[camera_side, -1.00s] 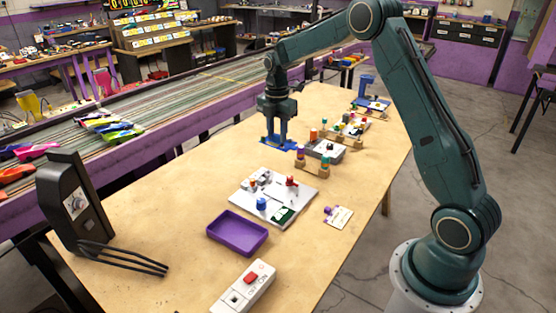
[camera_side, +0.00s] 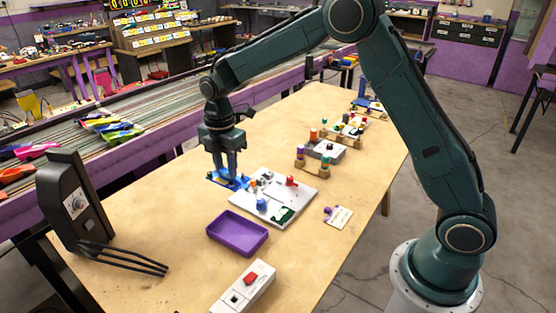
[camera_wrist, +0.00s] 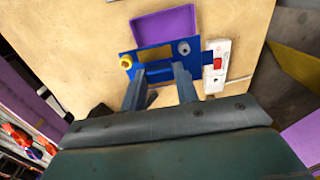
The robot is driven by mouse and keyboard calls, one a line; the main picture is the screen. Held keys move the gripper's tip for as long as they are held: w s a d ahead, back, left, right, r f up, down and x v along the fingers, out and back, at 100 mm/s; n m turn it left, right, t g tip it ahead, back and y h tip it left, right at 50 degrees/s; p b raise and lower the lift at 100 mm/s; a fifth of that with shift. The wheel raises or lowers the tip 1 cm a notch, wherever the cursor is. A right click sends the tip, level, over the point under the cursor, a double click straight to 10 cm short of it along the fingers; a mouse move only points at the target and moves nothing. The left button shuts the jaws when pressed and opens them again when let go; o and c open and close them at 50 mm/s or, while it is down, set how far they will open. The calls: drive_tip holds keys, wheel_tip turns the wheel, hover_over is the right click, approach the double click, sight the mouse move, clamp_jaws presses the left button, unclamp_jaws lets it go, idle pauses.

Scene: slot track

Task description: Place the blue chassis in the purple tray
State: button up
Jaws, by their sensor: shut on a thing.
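The blue chassis (camera_side: 229,180) is a flat blue plate held between the fingers of my gripper (camera_side: 226,172), near the far-left corner of the white board. In the wrist view the chassis (camera_wrist: 160,58) shows a yellow knob at its left and a grey round part at its right. My gripper (camera_wrist: 160,76) is shut on it there. The purple tray (camera_side: 238,246) is empty and lies nearer the side camera than the chassis. In the wrist view the tray (camera_wrist: 165,22) is partly covered by the chassis. How high the chassis is above the table is hard to tell.
The white board (camera_side: 300,212) with small parts stands right of the tray. A white box with a red switch (camera_side: 249,279) is at the near edge. A black stand (camera_side: 75,205) with curved prongs is at the left. Wooden racks (camera_side: 315,167) stand farther back.

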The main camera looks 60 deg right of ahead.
sight(234, 233)
drive_tip(key=shift+f, duration=10)
drive_tip(key=shift+f, duration=0.15)
drive_tip(key=o, duration=1)
wheel_tip(234, 233, up, 12)
drive_tip(key=shift+r, duration=0.2)
